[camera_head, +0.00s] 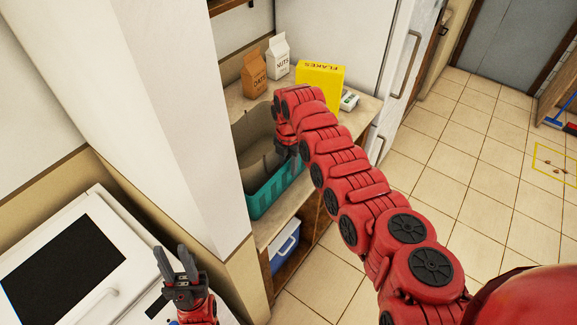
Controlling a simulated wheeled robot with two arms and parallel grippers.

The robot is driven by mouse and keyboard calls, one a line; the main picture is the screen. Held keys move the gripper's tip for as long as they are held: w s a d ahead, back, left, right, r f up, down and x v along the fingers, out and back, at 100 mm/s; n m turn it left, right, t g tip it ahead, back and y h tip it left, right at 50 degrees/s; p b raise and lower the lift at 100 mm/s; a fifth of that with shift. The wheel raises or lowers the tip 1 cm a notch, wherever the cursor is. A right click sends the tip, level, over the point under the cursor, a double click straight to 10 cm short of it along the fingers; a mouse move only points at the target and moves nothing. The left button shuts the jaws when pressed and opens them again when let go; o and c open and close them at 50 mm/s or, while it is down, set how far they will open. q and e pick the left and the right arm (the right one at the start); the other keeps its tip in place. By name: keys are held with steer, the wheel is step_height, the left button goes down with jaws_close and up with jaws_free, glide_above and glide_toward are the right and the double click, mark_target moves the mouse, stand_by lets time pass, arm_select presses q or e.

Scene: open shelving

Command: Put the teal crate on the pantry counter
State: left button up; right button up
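My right gripper (288,152) points down at the crate's rim on the right side. Its dark fingers are small and partly hidden by the arm, so I cannot tell whether they touch the rim. My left gripper (176,262) is open and empty, low in the picture beside the white appliance, apart from the crate.
On the counter stand an oats carton (254,73), a nuts carton (278,57), a yellow flakes box (320,81) and a small white box (349,100). A blue and white cooler (284,245) is below the crate's shelf. A white appliance (72,262) is at left.

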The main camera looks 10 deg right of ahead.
step_height(320, 180, up, 11)
steer(key=shift+r, duration=0.1)
steer(key=shift+p, duration=0.3)
